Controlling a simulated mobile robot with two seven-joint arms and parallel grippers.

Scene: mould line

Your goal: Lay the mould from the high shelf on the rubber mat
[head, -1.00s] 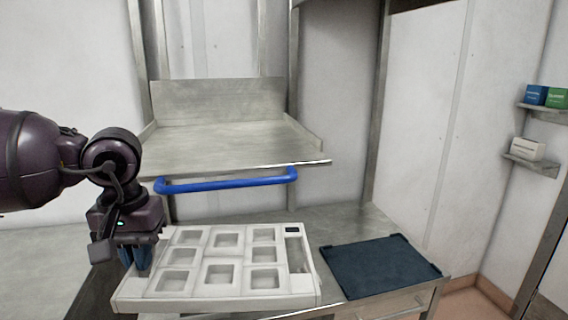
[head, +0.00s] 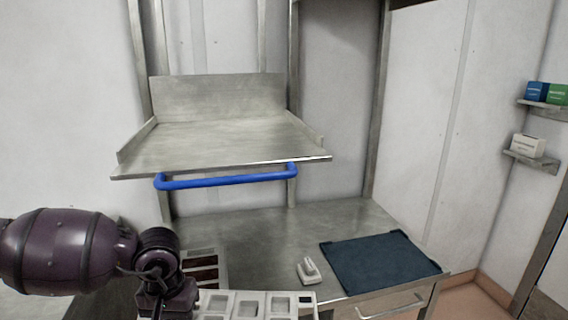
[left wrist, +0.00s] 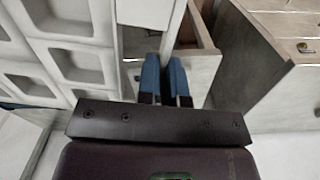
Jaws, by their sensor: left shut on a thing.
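The mould is a pale tray with square cavities. It shows at the bottom edge of the head view (head: 248,305), mostly cut off, and at the left of the left wrist view (left wrist: 75,68). My left gripper (left wrist: 163,72) is shut on the mould's edge, its blue fingers close together. In the head view its fingers are out of frame, with only the wrist visible at the lower left. The dark blue rubber mat (head: 378,265) lies flat and bare on the steel bench, right of the mould. The high shelf (head: 215,145) is empty. My right gripper is not in view.
A blue handle bar (head: 228,180) runs along the shelf's front. A small white tool (head: 309,270) lies on the bench just left of the mat. A frame with dark slots (head: 204,266) sits near my left wrist. Small boxes stand on wall ledges at right.

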